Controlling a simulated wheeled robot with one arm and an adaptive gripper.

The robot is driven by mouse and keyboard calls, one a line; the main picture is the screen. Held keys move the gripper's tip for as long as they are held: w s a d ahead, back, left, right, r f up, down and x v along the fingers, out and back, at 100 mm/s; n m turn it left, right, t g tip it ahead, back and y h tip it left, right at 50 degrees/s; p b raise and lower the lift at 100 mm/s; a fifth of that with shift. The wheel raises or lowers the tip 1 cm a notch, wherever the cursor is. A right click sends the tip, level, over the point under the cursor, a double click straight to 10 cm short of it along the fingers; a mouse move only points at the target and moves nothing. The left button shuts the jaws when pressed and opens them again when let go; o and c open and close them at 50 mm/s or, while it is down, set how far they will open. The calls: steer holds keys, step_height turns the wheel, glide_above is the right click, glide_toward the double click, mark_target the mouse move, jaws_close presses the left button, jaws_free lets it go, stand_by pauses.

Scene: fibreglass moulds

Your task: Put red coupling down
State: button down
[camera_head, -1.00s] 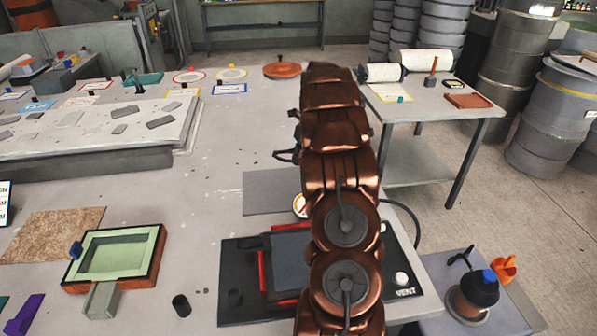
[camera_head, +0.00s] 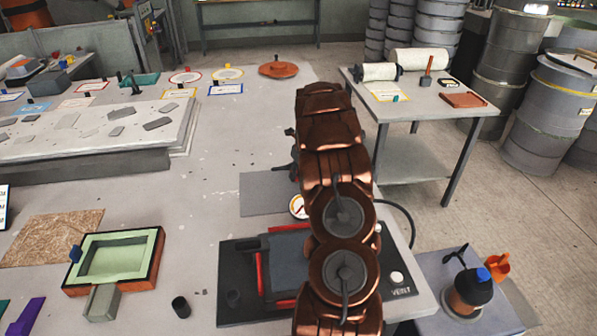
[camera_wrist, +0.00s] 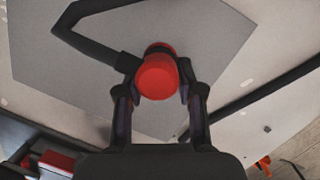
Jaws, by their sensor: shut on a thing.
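The red coupling (camera_wrist: 157,78) is between the two dark fingers of my gripper (camera_wrist: 160,92) in the wrist view. The fingers are closed against its sides. A black hose (camera_wrist: 92,42) runs from behind the coupling to the left and bends back toward the top. The grey mat (camera_wrist: 60,75) lies behind the coupling; I cannot tell whether they touch. In the head view the mat (camera_head: 258,198) lies on the large table, and my gripper shows only as a dark piece beside my arm. The coupling is hidden there by my arm.
A black vent unit (camera_head: 232,310) with red bars stands just in front of the mat, with a round gauge (camera_head: 298,206) between. A green-lined mould (camera_head: 120,256) and a small black cup (camera_head: 181,307) are at left. The table left of the mat is mostly clear.

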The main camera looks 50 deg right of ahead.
steer(key=shift+f, duration=0.1)
steer(key=c, duration=0.7)
jaws_free()
steer(key=shift+r, duration=0.65)
steer(key=b+v, duration=0.3)
steer(key=v, duration=0.8)
steer(key=shift+s+r+b, duration=0.1)
steer(key=shift+r+b, duration=0.15)
steer(key=shift+b, duration=0.05)
